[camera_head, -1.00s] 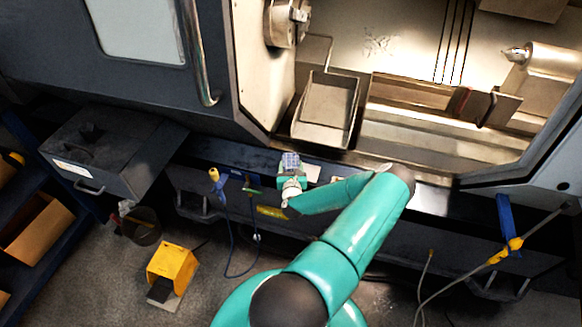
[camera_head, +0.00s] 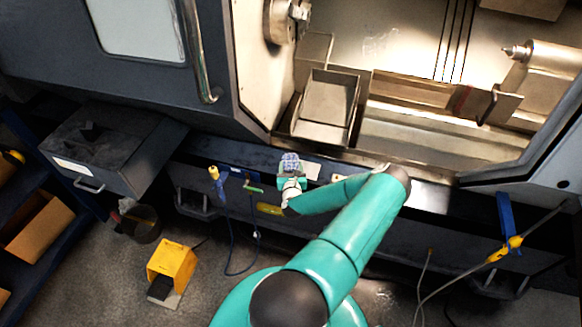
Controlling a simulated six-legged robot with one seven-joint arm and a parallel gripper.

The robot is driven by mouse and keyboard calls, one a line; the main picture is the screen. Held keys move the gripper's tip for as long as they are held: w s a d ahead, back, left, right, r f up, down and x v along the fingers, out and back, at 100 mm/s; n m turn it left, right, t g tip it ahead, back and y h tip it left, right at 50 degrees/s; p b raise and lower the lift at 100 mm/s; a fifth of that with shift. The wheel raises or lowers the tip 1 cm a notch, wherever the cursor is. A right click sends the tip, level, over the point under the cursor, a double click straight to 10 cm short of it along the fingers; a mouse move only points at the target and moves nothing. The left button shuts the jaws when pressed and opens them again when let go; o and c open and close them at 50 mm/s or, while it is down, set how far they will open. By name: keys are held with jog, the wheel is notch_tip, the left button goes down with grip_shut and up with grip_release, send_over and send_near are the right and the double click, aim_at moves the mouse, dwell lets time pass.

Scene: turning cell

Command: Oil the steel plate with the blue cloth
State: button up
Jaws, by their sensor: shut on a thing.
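My gripper (camera_head: 289,175) is small in the view, low over the dark ledge along the front of the machine, and it is shut on the blue cloth (camera_head: 290,161). The cloth is a bunched blue-grey patch at the far end of the gripper. A pale flat plate (camera_head: 312,170), which looks like the steel plate, lies on the ledge just right of the gripper and cloth. The gripper and arm hide part of this spot. I cannot tell whether the cloth touches the plate.
The open lathe bay holds a metal tray (camera_head: 325,108), a chuck (camera_head: 281,20) and a tailstock (camera_head: 545,65). A dark drawer box (camera_head: 112,145) stands left. A yellow pedal (camera_head: 172,264) is on the floor. Hoses and a blue cable hang below the ledge.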

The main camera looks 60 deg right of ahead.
aim_at(311, 175)
jog(key=shift+s+d, duration=0.15)
jog(key=shift+s, duration=0.8)
jog(key=shift+s+d, duration=0.15)
jog(key=shift+s, duration=0.8)
jog(key=shift+s+d, duration=0.2)
jog(key=shift+s, duration=0.85)
jog(key=shift+s+d, duration=0.15)
jog(key=shift+s, duration=0.85)
jog(key=shift+s+d, duration=0.15)
jog(key=shift+s, duration=0.75)
jog(key=shift+s+d, duration=0.15)
jog(key=shift+s, duration=0.7)
jog(key=shift+s+r, duration=0.1)
jog(key=shift+s, duration=0.05)
jog(key=shift+w+a+r, duration=0.1)
jog(key=shift+w+a, duration=0.05)
jog(key=shift+w, duration=0.8)
jog(key=shift+w+a+r, duration=0.1)
jog(key=shift+w, duration=0.8)
jog(key=shift+w+a+f, duration=0.1)
jog(key=shift+w+a, duration=0.15)
jog(key=shift+w, duration=1.1)
jog(key=shift+w+a+f, duration=0.1)
jog(key=shift+w+a, duration=0.1)
jog(key=shift+w, duration=1.1)
jog(key=shift+w+a+f, duration=0.1)
jog(key=shift+w+a, duration=0.15)
jog(key=shift+w, duration=1.1)
